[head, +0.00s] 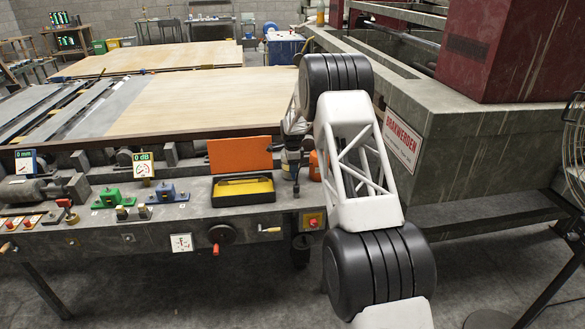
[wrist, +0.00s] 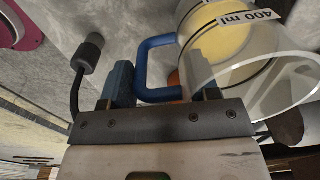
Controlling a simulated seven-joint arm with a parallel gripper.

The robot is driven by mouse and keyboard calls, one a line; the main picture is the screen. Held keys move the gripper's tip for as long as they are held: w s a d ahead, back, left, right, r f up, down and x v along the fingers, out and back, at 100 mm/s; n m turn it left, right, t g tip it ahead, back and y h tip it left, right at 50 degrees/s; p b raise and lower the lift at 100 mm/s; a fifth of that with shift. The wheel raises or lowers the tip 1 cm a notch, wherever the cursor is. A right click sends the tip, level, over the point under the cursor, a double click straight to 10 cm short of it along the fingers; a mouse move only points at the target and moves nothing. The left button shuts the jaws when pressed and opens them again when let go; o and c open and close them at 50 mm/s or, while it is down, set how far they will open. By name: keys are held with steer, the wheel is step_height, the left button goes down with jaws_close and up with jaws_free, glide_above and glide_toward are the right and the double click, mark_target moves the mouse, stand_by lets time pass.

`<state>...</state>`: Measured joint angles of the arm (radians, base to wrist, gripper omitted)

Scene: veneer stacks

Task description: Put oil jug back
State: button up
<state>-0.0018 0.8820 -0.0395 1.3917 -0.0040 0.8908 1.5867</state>
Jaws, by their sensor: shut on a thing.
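My gripper (wrist: 162,82) is shut on the blue handle, one blue-grey finger on each side. In the head view my gripper (head: 292,168) points down at the right end of the machine's front ledge. I cannot make out the jug there, and my arm covers part of that area.
On the ledge (head: 220,215) stand a black tray with yellow inside (head: 243,190), an upright orange panel (head: 240,155), and green (head: 113,198) and blue (head: 168,193) fixtures. An orange object (head: 314,166) is partly behind my arm. A concrete machine block (head: 450,150) rises at the right.

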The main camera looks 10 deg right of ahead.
steer(key=shift+f, duration=0.3)
steer(key=shift+f, duration=0.1)
steer(key=o, duration=1.3)
steer(key=shift+o, duration=0.2)
step_height(320, 180, up, 12)
steer(key=shift+s+r, duration=0.1)
stand_by(0.5)
